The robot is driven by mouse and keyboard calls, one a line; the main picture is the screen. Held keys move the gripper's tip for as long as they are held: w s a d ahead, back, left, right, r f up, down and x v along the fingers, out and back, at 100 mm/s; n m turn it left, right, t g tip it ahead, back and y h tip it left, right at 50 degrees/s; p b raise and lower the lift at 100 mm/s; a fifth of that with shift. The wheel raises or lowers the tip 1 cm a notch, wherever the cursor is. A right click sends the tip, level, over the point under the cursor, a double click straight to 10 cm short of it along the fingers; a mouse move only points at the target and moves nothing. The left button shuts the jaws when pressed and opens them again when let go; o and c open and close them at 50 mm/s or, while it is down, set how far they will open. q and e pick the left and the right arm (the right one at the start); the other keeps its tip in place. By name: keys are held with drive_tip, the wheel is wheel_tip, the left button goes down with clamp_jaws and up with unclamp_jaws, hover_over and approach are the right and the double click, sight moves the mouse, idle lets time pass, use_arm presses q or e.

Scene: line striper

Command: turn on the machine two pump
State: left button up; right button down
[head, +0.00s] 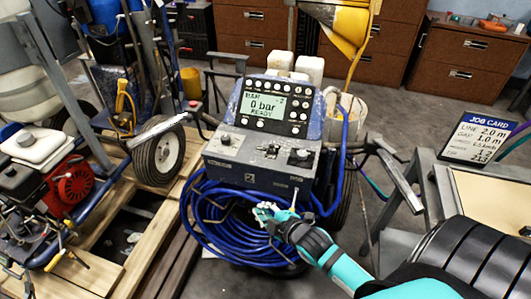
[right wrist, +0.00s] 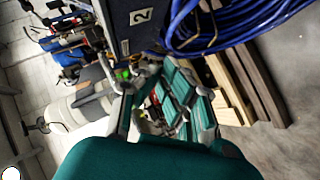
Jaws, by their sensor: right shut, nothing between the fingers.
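The line striper (head: 260,160) stands in the middle of the head view. The grey control box (head: 245,165) below has knobs or switches on top, one at the left (head: 225,138) and one at the right (head: 300,155). A thin pale lever (head: 295,196) rises at the box's lower right front. My right gripper (head: 266,213) is shut and empty, in front of the coiled blue hose, below the box. In the right wrist view its fingers (right wrist: 160,92) show near the box side marked "2" (right wrist: 141,16). My left gripper is out of view.
The blue hose coil (head: 205,222) hangs under the box. A machine with a red engine (head: 72,188) and a wheel (head: 158,152) stand at left. A job card (head: 480,138) stands on a bench at right. Brown drawers (head: 462,65) line the back.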

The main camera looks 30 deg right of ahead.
sight(272, 148)
drive_tip(key=w+d+r+n+t, duration=0.5)
drive_tip(key=d+n, duration=0.2)
drive_tip(key=shift+w+t+y, duration=0.2)
drive_tip(key=shift+t+y, duration=0.2)
drive_tip(key=shift+r, duration=0.1)
drive_tip(key=w, duration=0.7)
drive_tip(key=w+a, duration=0.1)
drive_tip(key=w, duration=0.2)
drive_tip(key=shift+w+r, duration=0.15)
drive_tip(key=shift+r, duration=0.15)
drive_tip(key=d, duration=0.1)
drive_tip(key=s+d+p, duration=0.1)
drive_tip(key=shift+d, duration=0.35)
drive_tip(key=shift+s+d, duration=0.2)
drive_tip(key=shift+d, duration=0.5)
drive_tip(key=shift+r+p, duration=0.15)
drive_tip(key=shift+p, duration=0.15)
